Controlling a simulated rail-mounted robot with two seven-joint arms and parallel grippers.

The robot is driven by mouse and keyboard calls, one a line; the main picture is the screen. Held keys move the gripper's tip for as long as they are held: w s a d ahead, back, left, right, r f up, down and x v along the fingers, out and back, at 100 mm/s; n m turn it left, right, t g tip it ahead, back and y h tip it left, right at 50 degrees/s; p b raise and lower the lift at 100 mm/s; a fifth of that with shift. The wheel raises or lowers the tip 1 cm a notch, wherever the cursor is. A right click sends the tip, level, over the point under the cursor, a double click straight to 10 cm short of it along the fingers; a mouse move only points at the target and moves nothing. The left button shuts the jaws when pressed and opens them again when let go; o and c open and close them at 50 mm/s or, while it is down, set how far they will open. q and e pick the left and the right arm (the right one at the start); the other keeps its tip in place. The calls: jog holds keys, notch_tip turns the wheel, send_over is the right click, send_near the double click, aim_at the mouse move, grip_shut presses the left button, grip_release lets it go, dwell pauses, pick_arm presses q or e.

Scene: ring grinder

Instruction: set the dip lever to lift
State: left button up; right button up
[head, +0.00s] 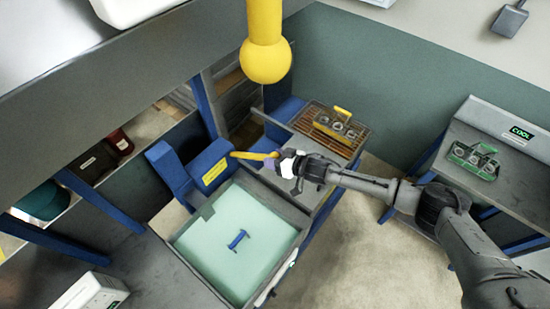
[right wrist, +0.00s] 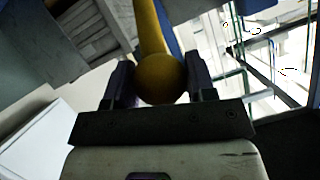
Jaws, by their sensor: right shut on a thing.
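The dip lever (head: 252,155) is a yellow bar that runs from a blue housing (head: 212,167) with a yellow label towards the right. My right gripper (head: 279,165) is at its free end. In the right wrist view the lever's round yellow knob (right wrist: 161,78) sits between the two dark fingers of my right gripper (right wrist: 161,88), which is shut on it. The lever's shaft runs away from the knob, up the picture. The label on the housing is too small to read. My left gripper is not in view.
A tank of pale green liquid (head: 205,258) with a blue spool-shaped part (head: 238,239) lies below the lever. A slatted rack with a small carrier (head: 338,130) stands behind. A large yellow ball-ended rod (head: 266,62) hangs at top. A COOL bench (head: 495,135) stands right.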

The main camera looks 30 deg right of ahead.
jog(key=shift+c, duration=1)
jog(key=s+d+f+t+b, duration=0.1)
jog(key=s+f+b, duration=0.2)
jog(key=f+b, duration=0.4)
jog(key=s+d+f+t+y+b, duration=0.1)
jog(key=s+d+f+b, duration=0.1)
jog(key=f+b, duration=0.5)
jog(key=shift+s+f+t+b, duration=0.35)
jog(key=shift+s+f, duration=0.25)
jog(key=shift+f, duration=1.7)
jog(key=o, duration=1.2)
jog(key=shift+r, duration=0.1)
jog(key=shift+o, duration=0.2)
